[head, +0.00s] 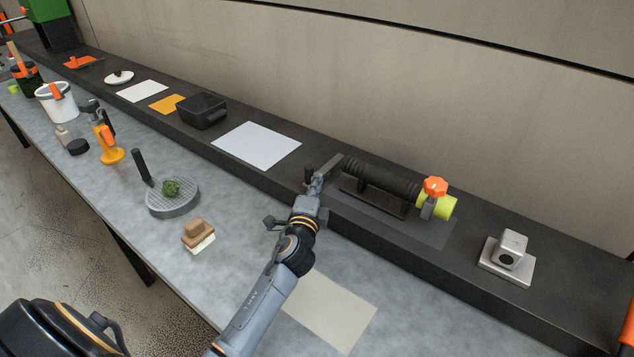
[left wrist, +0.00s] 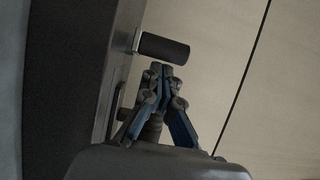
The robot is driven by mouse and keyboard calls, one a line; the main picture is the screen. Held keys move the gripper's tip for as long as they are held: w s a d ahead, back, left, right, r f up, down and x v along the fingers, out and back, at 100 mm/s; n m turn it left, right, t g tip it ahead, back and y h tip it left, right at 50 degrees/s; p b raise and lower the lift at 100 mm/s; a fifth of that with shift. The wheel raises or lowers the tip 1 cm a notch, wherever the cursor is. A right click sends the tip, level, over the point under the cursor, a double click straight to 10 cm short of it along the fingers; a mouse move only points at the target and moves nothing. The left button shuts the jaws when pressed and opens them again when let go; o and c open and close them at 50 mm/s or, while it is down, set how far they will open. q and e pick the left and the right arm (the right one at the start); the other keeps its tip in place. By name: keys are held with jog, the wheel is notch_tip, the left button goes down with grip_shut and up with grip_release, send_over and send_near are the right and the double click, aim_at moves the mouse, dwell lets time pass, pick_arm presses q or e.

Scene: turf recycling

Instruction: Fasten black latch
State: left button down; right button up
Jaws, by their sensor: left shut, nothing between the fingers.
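A black ribbed cylinder (head: 380,181) lies on a stand on the dark raised shelf, with a yellow-green end and an orange knob (head: 434,187) at its right. At its left end is a grey bar (head: 329,166) with a small black grip, which seems to be the black latch. In the left wrist view the black grip (left wrist: 164,47) sticks out sideways from a metal bracket. My left gripper (head: 316,184) is shut and empty at this latch; in the left wrist view its fingertips (left wrist: 161,70) are just below the grip. Whether they touch cannot be told.
A metal block (head: 507,252) stands on the shelf at right. A white sheet (head: 257,145) and a black bin (head: 202,111) lie to the left. A round grill (head: 172,200) and a brown-handled brush (head: 198,235) sit on the grey table. The wall rises behind the shelf.

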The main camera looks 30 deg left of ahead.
pick_arm(q)
jog(key=shift+a+m+h, duration=0.3)
jog(key=shift+h, duration=0.1)
